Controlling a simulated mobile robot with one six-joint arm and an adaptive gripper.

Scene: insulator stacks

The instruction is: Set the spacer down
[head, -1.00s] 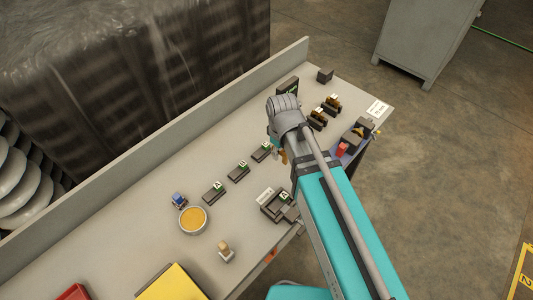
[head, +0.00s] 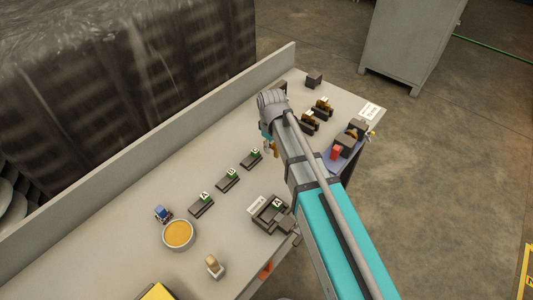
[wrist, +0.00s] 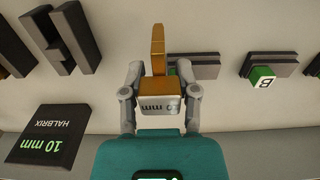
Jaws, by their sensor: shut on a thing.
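My gripper (wrist: 158,88) is shut on an orange-brown spacer (wrist: 158,52), with one finger on each side. The spacer has a white label reading "mm", its number unclear, and a narrow tongue pointing up in the picture. In the wrist view it overlaps a dark grey block (wrist: 203,67); I cannot tell whether they touch. In the head view my arm hides most of the gripper, and a bit of the orange spacer (head: 274,147) shows beside it over the table.
A dark block marked B with a green tag (wrist: 262,77) lies to the right. A dark plate reading HALBRIX 10 mm (wrist: 48,135) and dark slotted pieces (wrist: 72,40) are left.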

